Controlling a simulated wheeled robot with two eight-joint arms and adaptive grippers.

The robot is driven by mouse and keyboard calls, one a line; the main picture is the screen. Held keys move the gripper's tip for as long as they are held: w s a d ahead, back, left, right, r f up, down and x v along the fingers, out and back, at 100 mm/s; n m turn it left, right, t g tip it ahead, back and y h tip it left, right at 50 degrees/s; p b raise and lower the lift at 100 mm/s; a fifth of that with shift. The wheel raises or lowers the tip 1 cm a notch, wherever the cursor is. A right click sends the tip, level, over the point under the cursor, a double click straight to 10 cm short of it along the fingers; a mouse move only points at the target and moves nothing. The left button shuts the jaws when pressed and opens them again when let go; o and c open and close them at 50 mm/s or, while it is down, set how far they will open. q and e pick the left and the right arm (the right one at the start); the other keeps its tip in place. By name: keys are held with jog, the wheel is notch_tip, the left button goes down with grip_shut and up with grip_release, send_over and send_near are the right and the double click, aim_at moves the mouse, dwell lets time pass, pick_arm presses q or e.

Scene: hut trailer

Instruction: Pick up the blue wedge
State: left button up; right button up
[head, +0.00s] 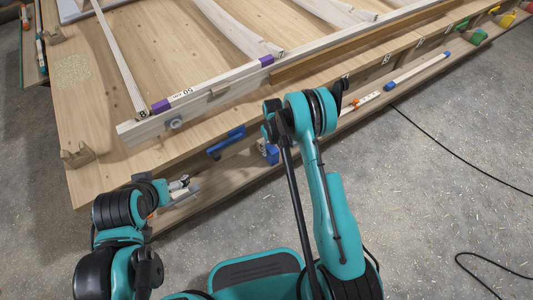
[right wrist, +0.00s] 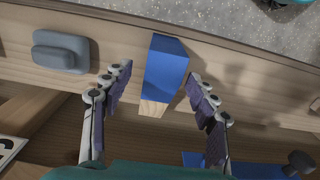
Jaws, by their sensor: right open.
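The blue wedge (right wrist: 166,62) has a blue painted upper part and a bare wood end. It lies on the narrow wooden ledge along the bench's front side. It also shows in the head view (head: 271,154), partly hidden by my right arm. My right gripper (right wrist: 158,76) is open, with one finger on each side of the wedge and visible gaps between. In the head view the right gripper's fingers are hidden behind the arm. My left gripper (head: 181,188) is near the bench's front left corner; its opening is unclear.
A grey block (right wrist: 60,51) sits left of the wedge in the wrist view. A blue tool (head: 227,141) is on the bench's front side. A blue and white tool (head: 420,70) lies farther right on the ledge (head: 240,170). A timber frame (head: 215,90) covers the bench top.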

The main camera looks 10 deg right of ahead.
jog(key=f+b, duration=0.1)
jog(key=f, duration=0.2)
jog(key=f+b, duration=0.2)
jog(key=f, duration=0.1)
jog(key=shift+w+a+f, duration=0.15)
jog(key=shift+w+a, duration=0.05)
grip_shut()
